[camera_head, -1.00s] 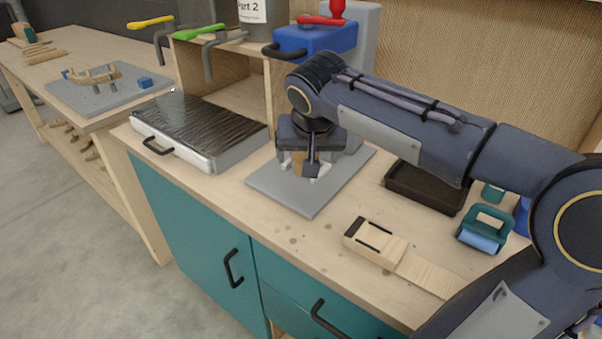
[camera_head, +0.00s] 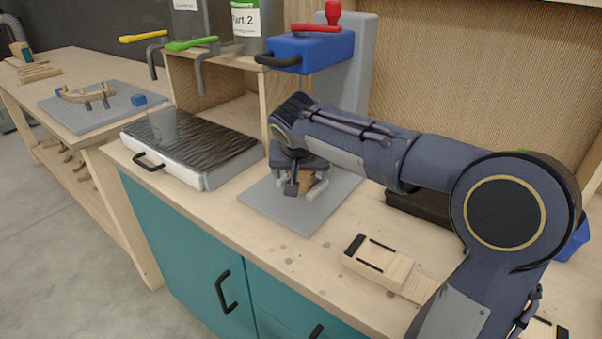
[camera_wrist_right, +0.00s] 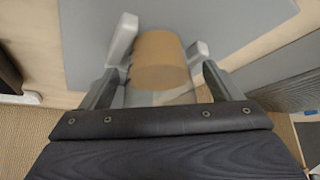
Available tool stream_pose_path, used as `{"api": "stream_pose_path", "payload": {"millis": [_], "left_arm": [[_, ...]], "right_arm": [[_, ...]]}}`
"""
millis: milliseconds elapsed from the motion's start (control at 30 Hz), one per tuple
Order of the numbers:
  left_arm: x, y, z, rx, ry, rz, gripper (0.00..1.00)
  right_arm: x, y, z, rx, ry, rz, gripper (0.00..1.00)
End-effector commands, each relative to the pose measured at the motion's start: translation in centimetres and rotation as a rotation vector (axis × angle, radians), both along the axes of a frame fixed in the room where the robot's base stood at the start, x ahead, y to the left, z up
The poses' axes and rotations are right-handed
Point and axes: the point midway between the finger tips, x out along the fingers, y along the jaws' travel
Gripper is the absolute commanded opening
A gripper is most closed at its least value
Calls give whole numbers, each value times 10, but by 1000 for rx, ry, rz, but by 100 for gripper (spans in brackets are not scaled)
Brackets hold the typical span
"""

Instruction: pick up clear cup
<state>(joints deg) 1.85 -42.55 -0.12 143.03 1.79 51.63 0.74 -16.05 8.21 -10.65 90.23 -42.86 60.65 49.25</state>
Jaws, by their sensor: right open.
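A see-through cup (camera_head: 162,125) stands on the dark ribbed top of a white box (camera_head: 215,178), left of centre in the head view. It is faint against the dark top. My right gripper (camera_head: 304,190) is to the right of the cup, low over a grey plate (camera_head: 270,212) on the bench. The gripper is open, with its fingers on either side of a brown cylinder (camera_wrist_right: 160,62) in the right wrist view. I cannot tell whether they touch it. The cup does not show in the wrist view. My left gripper is not in view.
A blue and grey press (camera_head: 312,50) with a red handle stands behind the plate. Clamps with yellow (camera_head: 143,37) and green (camera_head: 191,44) handles rise behind the box. A wooden block (camera_head: 378,262) lies at the front, and a dark tray (camera_head: 420,208) is partly hidden.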

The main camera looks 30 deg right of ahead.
Motion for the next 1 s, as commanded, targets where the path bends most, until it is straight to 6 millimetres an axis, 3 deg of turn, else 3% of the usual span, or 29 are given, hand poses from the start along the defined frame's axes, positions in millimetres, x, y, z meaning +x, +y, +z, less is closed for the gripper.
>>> {"api": "stream_pose_path", "payload": {"millis": [67, 400, 767, 1000], "left_arm": [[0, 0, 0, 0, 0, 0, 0], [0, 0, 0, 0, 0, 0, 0], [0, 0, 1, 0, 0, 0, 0], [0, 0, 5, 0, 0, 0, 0]], "right_arm": [[0, 0, 0, 0, 0, 0, 85], [0, 0, 0, 0, 0, 1, 45], [-1, 3, 4, 0, -1, 2, 45], [-13, 35, 28, 1, -2, 7, 45]]}}
